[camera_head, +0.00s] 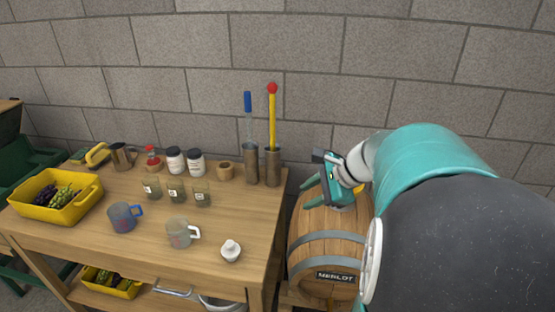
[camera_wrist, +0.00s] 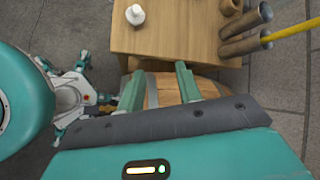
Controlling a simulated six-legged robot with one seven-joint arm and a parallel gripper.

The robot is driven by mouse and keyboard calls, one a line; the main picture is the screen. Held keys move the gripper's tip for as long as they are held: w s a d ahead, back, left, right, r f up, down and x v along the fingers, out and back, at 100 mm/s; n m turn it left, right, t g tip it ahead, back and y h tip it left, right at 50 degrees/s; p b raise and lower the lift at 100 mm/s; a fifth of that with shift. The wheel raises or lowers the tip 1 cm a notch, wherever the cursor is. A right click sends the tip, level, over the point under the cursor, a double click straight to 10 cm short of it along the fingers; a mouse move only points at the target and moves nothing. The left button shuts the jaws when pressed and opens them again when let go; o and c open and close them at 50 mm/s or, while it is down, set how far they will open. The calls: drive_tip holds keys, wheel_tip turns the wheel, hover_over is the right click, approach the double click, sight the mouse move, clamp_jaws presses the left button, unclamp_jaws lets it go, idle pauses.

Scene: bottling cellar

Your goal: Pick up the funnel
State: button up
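No funnel shows clearly in either view. A small yellow piece (camera_head: 361,189) shows behind my gripper at the top right of the barrel; most of it is hidden and I cannot tell whether it is the funnel. My gripper (camera_head: 323,187) is over the top of the wooden barrel, right of the table. In the wrist view my gripper (camera_wrist: 160,84) has its two teal fingers apart, with nothing held between them. The barrel (camera_wrist: 168,91) lies behind and between the fingers there.
The wooden table (camera_head: 150,255) carries a yellow grape crate (camera_head: 45,209), mugs, glasses, jars and a small white object (camera_head: 231,251). Two upright metal tubes (camera_head: 273,168) hold tall tools at its back right corner. The barrel (camera_head: 325,255) reads MERLOT. A block wall stands behind.

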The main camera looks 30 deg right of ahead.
drive_tip(key=s+d+f+m+t+h, duration=0.1)
drive_tip(key=s+d+m+t, duration=0.2)
drive_tip(key=d+m, duration=0.65)
drive_tip(key=s+d+f+m+t+h, duration=0.25)
drive_tip(key=d+m+t, duration=0.2)
drive_tip(key=d, duration=1.05)
drive_tip(key=shift+g+y, duration=0.45)
drive_tip(key=x, duration=1.3)
drive_tip(key=shift+a+r, duration=0.15)
drive_tip(key=shift+c, duration=0.4)
clamp_jaws()
